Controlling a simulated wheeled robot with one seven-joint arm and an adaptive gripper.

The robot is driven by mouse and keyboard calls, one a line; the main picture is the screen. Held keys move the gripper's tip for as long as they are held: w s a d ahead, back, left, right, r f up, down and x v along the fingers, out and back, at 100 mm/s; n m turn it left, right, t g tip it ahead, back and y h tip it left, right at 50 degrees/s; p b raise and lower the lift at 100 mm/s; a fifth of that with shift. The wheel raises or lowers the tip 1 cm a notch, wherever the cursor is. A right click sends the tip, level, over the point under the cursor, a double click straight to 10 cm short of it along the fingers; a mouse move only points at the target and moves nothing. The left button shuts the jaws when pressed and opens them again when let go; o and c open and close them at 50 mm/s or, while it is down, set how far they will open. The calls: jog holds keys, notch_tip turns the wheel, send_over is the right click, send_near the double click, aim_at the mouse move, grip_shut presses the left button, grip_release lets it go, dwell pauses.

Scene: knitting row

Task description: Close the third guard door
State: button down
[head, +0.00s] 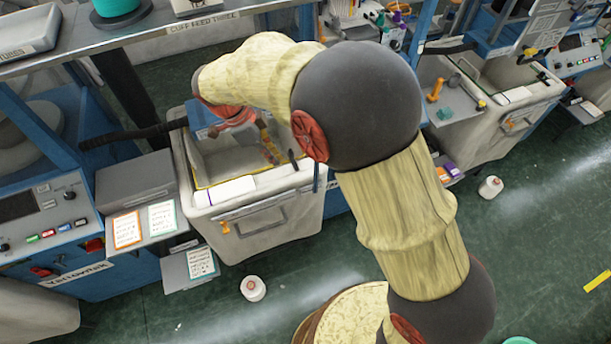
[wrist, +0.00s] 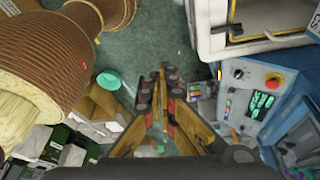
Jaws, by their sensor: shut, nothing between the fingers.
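A pale box-shaped guard housing (head: 262,228) with a handle on its front stands left of centre in the head view. Its yellow-edged opening faces up towards the camera. I cannot tell which part is the third guard door or how far it stands open. In the wrist view a pale panel (wrist: 218,43) with a yellow-edged window shows at the upper right. My gripper (wrist: 161,76) is shut and empty in the wrist view, with the panel to its right and apart from it. In the head view my arm partly hides the gripper over the housing's opening.
A second similar housing (head: 520,100) stands further right along the row. A machine with a control panel (head: 45,230) is at the left.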

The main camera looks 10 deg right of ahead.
jog(key=d+f+m+p, duration=0.1)
jog(key=d+f+p, duration=0.1)
jog(key=d+f, duration=0.5)
notch_tip(320, 180, down, 2)
jog(key=shift+s+d+f+m, duration=0.2)
jog(key=shift+s+d+m, duration=0.15)
jog(key=shift+s+m, duration=0.05)
jog(key=shift+d, duration=0.1)
dwell(0.3)
